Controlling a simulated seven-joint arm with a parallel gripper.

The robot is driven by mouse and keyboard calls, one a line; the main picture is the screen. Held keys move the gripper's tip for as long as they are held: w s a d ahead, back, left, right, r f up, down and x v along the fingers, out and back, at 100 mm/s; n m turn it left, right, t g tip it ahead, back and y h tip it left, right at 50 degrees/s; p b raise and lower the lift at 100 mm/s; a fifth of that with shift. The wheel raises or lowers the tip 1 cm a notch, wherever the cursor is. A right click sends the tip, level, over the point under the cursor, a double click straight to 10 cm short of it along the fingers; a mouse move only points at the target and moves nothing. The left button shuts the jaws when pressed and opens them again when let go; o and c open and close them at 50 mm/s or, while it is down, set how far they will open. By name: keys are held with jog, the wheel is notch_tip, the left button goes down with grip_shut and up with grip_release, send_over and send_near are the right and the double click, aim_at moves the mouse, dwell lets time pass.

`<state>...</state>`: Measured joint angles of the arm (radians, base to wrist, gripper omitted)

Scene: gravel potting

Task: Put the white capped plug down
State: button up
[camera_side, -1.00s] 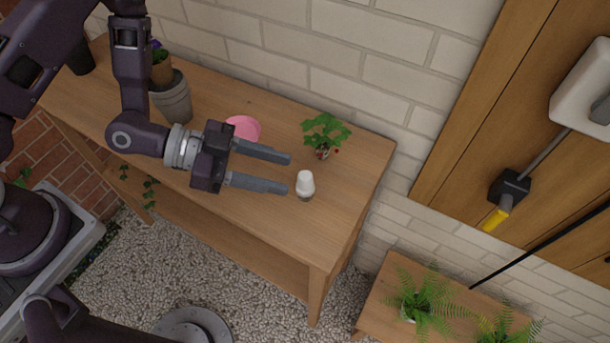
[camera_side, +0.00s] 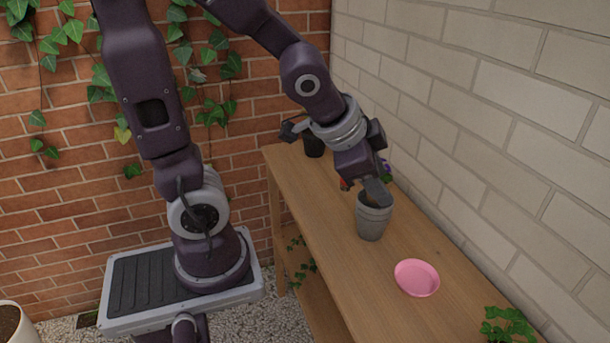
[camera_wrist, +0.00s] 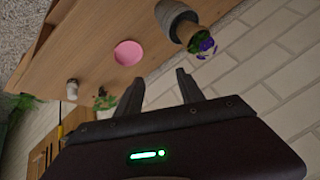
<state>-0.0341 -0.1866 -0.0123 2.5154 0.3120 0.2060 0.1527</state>
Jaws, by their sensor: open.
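The white capped plug (camera_wrist: 72,88) stands on the wooden bench (camera_wrist: 100,55) in the wrist view, at left, near the bench's edge. It is out of frame in the side view. My gripper (camera_wrist: 160,90) is open, its two fingers apart with nothing between them. In the side view my gripper (camera_side: 376,190) is by the grey pot (camera_side: 372,222), its fingers largely overlapping in that view. The plug is well away from my gripper, beyond the pink saucer.
The pink saucer (camera_side: 416,278) lies on the bench; it also shows in the wrist view (camera_wrist: 128,53). A leafy plant (camera_side: 510,325) stands at the lower right. A purple-flowered plant (camera_wrist: 203,42) is close to the grey pot. A brick wall (camera_side: 480,120) runs along the bench.

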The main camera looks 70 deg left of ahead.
jog(key=s+d+r+n, duration=0.1)
jog(key=s+r+n, duration=0.1)
jog(key=s, duration=0.5)
jog(key=s+d+r+n+g+h, duration=0.1)
jog(key=s+r+n, duration=0.1)
jog(key=s, duration=0.5)
jog(key=shift+d+r+n, duration=0.2)
jog(key=shift+r+n, duration=0.2)
jog(key=shift+r, duration=0.35)
